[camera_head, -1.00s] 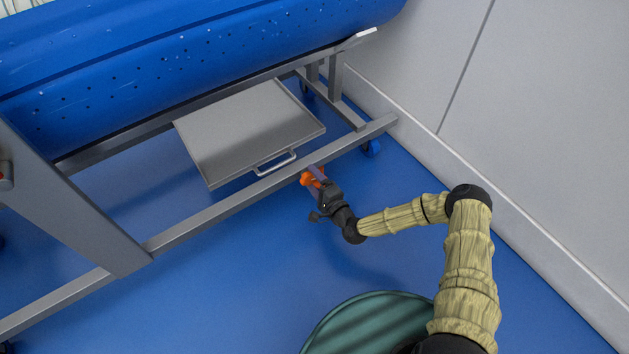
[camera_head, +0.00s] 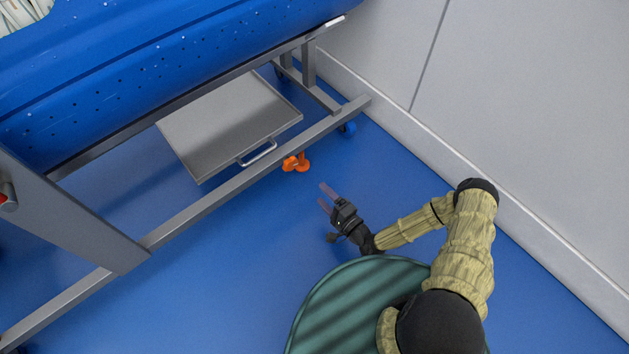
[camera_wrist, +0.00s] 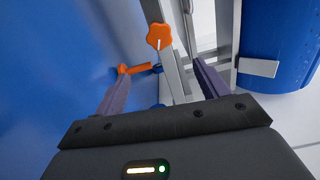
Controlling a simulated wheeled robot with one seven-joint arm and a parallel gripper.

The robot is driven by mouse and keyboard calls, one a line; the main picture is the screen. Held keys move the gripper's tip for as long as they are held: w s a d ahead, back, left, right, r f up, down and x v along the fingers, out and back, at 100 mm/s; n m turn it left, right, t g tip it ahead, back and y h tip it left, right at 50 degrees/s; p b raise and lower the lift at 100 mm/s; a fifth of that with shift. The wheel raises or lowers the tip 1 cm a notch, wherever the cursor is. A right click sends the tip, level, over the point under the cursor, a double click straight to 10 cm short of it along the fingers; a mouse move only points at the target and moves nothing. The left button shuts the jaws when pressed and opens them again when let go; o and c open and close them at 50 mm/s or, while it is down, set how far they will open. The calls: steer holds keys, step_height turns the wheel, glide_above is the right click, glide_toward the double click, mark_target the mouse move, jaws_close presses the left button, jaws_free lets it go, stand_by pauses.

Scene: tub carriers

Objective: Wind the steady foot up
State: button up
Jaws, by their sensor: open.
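The orange steady foot winder (camera_head: 296,163) sits just outside the lower rail of the tub carrier's steel frame (camera_head: 215,189), near the right end. In the wrist view it shows as a lobed orange knob (camera_wrist: 160,36) and an orange arm (camera_wrist: 135,68) lower left of the knob. My gripper (camera_head: 323,195) is open and empty, apart from the orange parts, to their lower right in the head view. In the wrist view the knob is ahead, between the two fingers (camera_wrist: 166,75). The foot's lower end is not clear.
The blue perforated tub (camera_head: 170,75) rests on the frame above. A grey tray (camera_head: 225,120) with a handle (camera_head: 258,153) hangs under it. The wall (camera_head: 510,130) stands right. Blue floor (camera_head: 230,260) is clear in front.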

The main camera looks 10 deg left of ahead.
steer(key=v, duration=0.2)
steer(key=shift+s+d, duration=0.15)
steer(key=shift+d, duration=0.1)
steer(key=w+d+r+n+g+h+p, duration=0.25)
steer(key=d+r, duration=0.25)
steer(key=r, duration=0.3)
steer(key=w+d+r+n+g+h+p, duration=0.2)
steer(key=d+r+n+h+p, duration=0.25)
steer(key=r, duration=0.35)
steer(key=w+d+r+n+g+h+p, duration=0.25)
steer(key=d+r, duration=0.35)
steer(key=r, duration=0.3)
steer(key=s+d+r+h+p, duration=0.1)
steer(key=s+r+p, duration=0.1)
steer(key=s+r, duration=0.3)
steer(key=s+d+r+g+h+p, duration=0.1)
steer(key=s+r+p, duration=0.2)
steer(key=r, duration=1)
steer(key=s+d+r+g+h+p, duration=0.1)
steer(key=s+r+h+p, duration=0.1)
steer(key=s+r, duration=0.5)
steer(key=shift+w+v, duration=0.25)
steer(key=shift+v, duration=0.75)
